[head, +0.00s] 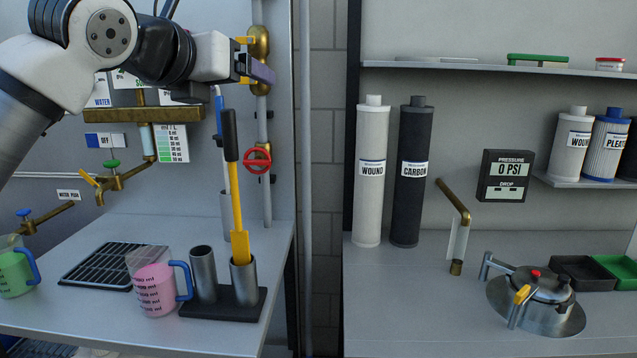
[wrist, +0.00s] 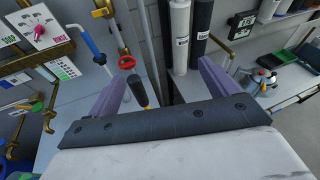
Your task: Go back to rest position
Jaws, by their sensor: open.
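My gripper (head: 260,70) is raised at the upper left in the head view, over the left bench. In the wrist view its two purple fingers (wrist: 157,72) stand wide apart with nothing between the tips. A yellow tool with a black handle (head: 231,140) stands upright in the right steel cup of a dark holder (head: 222,302), below my gripper. The handle (wrist: 138,92) also shows in the wrist view, beyond the gripper's mount and apart from the fingers.
A pink-filled jug (head: 155,285) and a green one (head: 14,270) stand on the left bench by a black drain grid (head: 100,265). Brass pipes, a red valve wheel (head: 257,160) and a blue-topped tube are close to my gripper. The right bench holds filter cartridges and a steel housing (head: 540,305).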

